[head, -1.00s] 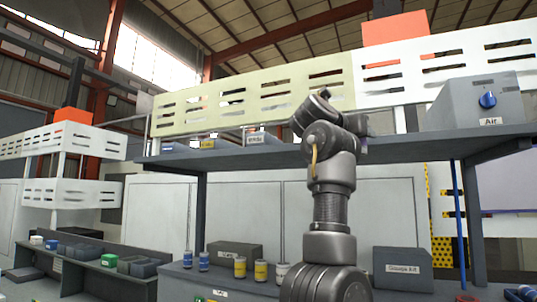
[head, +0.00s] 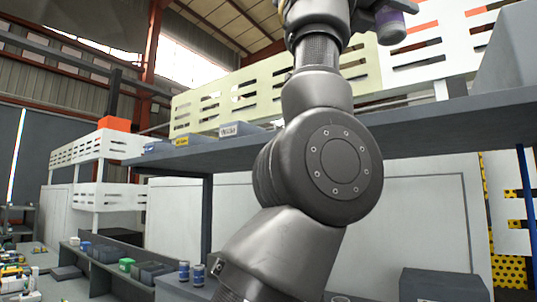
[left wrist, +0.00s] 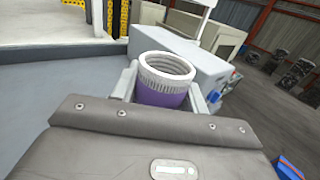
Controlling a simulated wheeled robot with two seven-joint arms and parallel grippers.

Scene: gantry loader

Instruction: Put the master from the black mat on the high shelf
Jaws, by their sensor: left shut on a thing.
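The master, a purple cylinder with a ribbed white ring, is in my left gripper; it shows in the left wrist view (left wrist: 161,93) between the two grey fingers. In the head view, a purple part of the master (head: 391,27) shows at the top right, above the level of the shelf board. My left gripper (left wrist: 163,88) is shut on it. The high shelf (head: 430,118) is a dark grey board crossing the head view behind my left arm. I cannot tell whether the master touches the shelf. The black mat and my right gripper are not in view.
Grey bins (head: 240,130) stand on the shelf's left part. A grey box (head: 508,50) stands at its right, cut by the frame. A slotted cream panel (head: 245,92) backs the shelf. Blue cans (head: 198,274) and a dark box (head: 440,286) are on the bench below.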

